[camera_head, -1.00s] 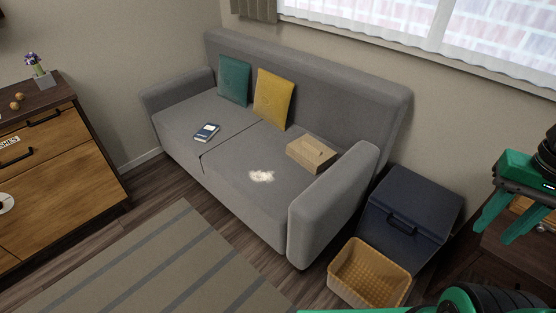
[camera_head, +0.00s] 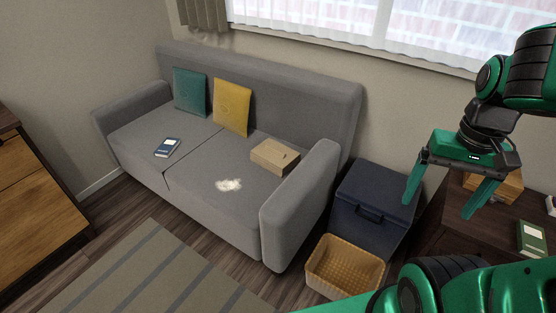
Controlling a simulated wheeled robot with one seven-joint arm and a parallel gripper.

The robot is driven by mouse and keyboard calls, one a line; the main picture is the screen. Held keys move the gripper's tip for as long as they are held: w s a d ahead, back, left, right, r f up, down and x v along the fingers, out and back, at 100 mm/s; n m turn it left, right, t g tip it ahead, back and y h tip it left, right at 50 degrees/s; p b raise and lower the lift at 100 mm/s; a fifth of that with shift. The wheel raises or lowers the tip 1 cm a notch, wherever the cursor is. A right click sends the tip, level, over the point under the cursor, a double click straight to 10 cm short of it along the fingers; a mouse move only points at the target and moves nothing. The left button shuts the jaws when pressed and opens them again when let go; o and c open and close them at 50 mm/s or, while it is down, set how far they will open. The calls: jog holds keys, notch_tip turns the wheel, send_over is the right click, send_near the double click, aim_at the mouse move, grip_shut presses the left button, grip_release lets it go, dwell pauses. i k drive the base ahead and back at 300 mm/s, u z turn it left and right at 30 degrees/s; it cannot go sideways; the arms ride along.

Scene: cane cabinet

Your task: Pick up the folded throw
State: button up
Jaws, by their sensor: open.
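No thing in view is clearly a folded throw. A small crumpled white thing (camera_head: 228,185) lies on the right seat of the grey sofa (camera_head: 240,215); I cannot tell what it is. A tan box-like block (camera_head: 274,156) sits by the sofa's right armrest. My gripper (camera_head: 439,204) is at the right, fingers apart and pointing down, with nothing between them. It appears in front of the dark cabinet, well to the right of the sofa.
A teal cushion (camera_head: 191,91), a yellow cushion (camera_head: 232,106) and a blue book (camera_head: 168,147) are on the sofa. A dark blue lidded box (camera_head: 372,205) and a wicker basket (camera_head: 345,268) stand right of it. A dark cabinet (camera_head: 458,240) holds a green book (camera_head: 531,238). Open floor lies left of the basket.

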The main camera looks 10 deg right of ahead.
aim_at(277, 158)
jog(key=k, duration=1.2)
jog(key=u, duration=0.7)
jog(key=i, duration=0.9)
jog(key=u, duration=0.85)
jog(key=i, duration=2.25)
jog(key=z, duration=1.1)
jog(key=i, duration=0.8)
jog(key=z, duration=0.6)
